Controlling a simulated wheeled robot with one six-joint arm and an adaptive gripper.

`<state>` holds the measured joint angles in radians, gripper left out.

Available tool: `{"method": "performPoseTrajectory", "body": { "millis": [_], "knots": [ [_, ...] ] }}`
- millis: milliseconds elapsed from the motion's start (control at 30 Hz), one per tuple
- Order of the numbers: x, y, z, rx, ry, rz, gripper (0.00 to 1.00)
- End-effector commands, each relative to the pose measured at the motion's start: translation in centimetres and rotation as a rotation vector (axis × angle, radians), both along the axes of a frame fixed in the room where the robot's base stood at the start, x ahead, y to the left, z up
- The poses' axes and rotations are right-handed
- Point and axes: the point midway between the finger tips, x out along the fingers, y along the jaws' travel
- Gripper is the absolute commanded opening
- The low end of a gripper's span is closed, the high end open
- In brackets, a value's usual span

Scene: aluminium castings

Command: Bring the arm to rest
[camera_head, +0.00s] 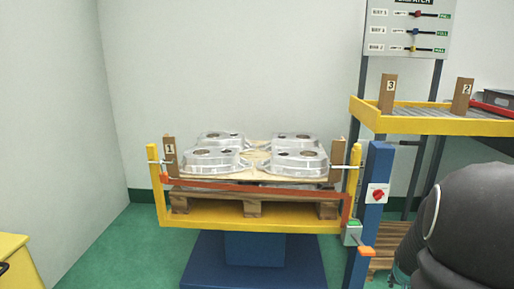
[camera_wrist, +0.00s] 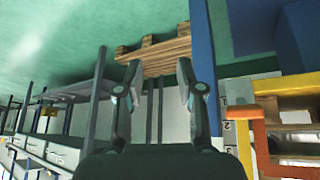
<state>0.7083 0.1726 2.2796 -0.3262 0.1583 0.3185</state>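My gripper (camera_wrist: 160,84) shows in the wrist view with its two fingers apart and nothing between them. Beyond the fingertips is a wooden pallet (camera_wrist: 155,55) on the green floor, at some distance. In the head view, a dark rounded part of my arm fills the lower right corner, and the gripper's fingers cannot be made out there. Several silvery aluminium castings (camera_head: 213,161) lie on a wooden board (camera_head: 258,171) on the yellow lift table (camera_head: 250,217), apart from my arm.
A blue post with a red switch (camera_head: 377,193) stands between the lift table and my arm. A yellow-edged roller rack (camera_head: 430,123) is at right, under the dispatch board (camera_head: 408,30). A yellow cabinet (camera_head: 14,265) is at lower left. Green floor (camera_head: 130,235) is clear at left.

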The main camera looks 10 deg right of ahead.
Motion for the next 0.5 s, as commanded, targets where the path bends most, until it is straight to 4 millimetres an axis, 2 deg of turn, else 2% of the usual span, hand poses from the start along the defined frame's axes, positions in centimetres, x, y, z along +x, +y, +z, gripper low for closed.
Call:
{"method": "performPoseTrajectory", "body": {
  "millis": [33,100,300,500],
  "knots": [
    [-0.8,2.3,1.2,0.011,0.043,0.031,0.38],
    [-2.0,5.2,2.3,0.035,0.106,0.074,0.38],
    [-5.5,13.3,5.6,0.100,0.226,0.208,0.38],
    [-8.9,20.7,8.6,0.145,0.269,0.352,0.38]
  ]
}}
